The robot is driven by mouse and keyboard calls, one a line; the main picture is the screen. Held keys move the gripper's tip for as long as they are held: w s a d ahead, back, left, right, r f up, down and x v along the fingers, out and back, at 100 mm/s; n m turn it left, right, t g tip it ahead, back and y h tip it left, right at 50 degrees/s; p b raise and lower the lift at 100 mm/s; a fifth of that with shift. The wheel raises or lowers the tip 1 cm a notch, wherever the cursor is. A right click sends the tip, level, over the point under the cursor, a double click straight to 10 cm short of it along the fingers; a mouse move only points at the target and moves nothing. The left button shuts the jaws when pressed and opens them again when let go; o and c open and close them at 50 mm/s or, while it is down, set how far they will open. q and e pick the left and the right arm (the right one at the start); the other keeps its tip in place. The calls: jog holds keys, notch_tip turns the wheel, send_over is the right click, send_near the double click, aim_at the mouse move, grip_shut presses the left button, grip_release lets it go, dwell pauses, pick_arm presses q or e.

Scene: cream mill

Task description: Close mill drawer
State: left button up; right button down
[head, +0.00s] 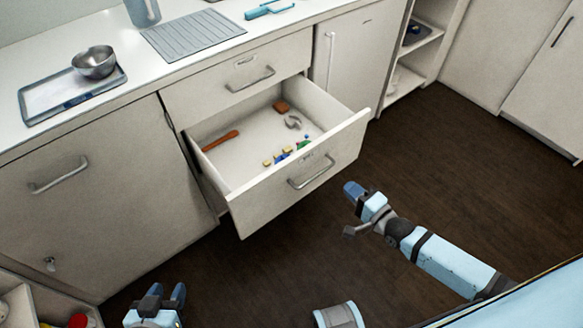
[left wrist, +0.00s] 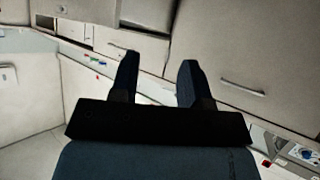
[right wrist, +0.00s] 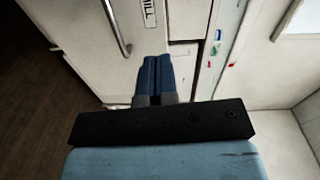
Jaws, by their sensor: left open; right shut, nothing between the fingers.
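The mill drawer (head: 265,205) stands pulled open from the cream cabinet, with its handle (head: 312,172) on the front panel. In the right wrist view a panel with the label MILL (right wrist: 149,13) and a bar handle (right wrist: 118,28) is close ahead. My right gripper (head: 354,190) is shut and empty, to the right of the drawer front and apparently apart from it; its closed fingers also show in the right wrist view (right wrist: 155,62). My left gripper (head: 168,292) is open and empty, low at the left; its spread fingers show in the left wrist view (left wrist: 158,70).
The drawer holds a brown-handled item (head: 220,140), a brown block (head: 281,107), a grey curved piece (head: 293,122) and small coloured pieces. A closed drawer (head: 240,78) is above it. A tray (head: 110,84) with a metal bowl (head: 95,62) is on the counter. Dark floor (head: 440,170) is clear at right.

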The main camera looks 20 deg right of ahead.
aim_at(310, 151)
jog(key=shift+m, duration=0.4)
jog(key=b+x, duration=0.1)
jog(key=x, duration=0.6)
jog(key=b+x, duration=0.1)
jog(key=x, duration=0.6)
jog(key=shift+w+d+f, duration=0.1)
jog(key=shift+d+f, duration=0.05)
jog(key=shift+d, duration=0.1)
jog(key=shift+w+a+b, duration=0.2)
jog(key=shift+w+b, duration=0.1)
jog(key=shift+w, duration=0.2)
pick_arm(q)
jog(key=shift+w+f, duration=0.1)
jog(key=shift+f, duration=0.1)
jog(key=shift+f, duration=0.15)
pick_arm(e)
jog(key=shift+w+a, duration=0.1)
jog(key=shift+w, duration=0.05)
